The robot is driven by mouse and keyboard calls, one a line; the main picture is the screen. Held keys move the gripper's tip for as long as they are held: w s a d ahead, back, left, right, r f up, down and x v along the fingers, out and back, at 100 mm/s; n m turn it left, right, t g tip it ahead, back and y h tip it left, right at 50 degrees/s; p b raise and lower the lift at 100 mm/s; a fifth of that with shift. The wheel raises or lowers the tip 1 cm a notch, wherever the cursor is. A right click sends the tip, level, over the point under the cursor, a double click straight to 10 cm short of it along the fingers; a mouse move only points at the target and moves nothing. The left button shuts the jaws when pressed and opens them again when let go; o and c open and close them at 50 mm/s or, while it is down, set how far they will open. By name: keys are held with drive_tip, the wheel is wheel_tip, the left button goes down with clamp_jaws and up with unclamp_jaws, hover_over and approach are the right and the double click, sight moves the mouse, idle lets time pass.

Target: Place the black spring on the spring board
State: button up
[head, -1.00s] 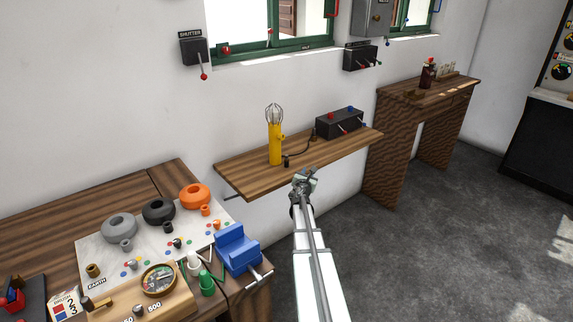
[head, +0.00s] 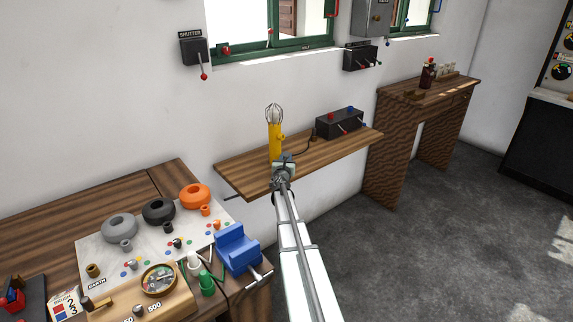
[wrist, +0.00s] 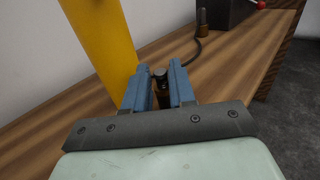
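My gripper (head: 282,163) is at the wooden wall shelf (head: 245,180), just in front of the yellow lamp (head: 275,144). In the wrist view its two blue fingers (wrist: 161,92) are a little apart. My gripper hides this piece in the head view. No piece is plainly a spring, and no board is plainly marked as the spring board.
A white board (head: 88,244) at lower left carries grey, black and orange rings and small cylinders. A blue block (head: 237,248) stands right of it. A black box (head: 340,122) is on the shelf, right of the lamp. Open floor lies to the right.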

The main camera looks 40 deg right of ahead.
drive_tip(key=shift+x, duration=1.05)
clamp_jaws()
drive_tip(key=shift+r, duration=1.6)
drive_tip(key=shift+s+a+r, duration=0.1)
drive_tip(key=shift+s+r, duration=0.15)
drive_tip(key=shift+s, duration=0.1)
drive_tip(key=s, duration=1.7)
drive_tip(key=shift+s, duration=0.2)
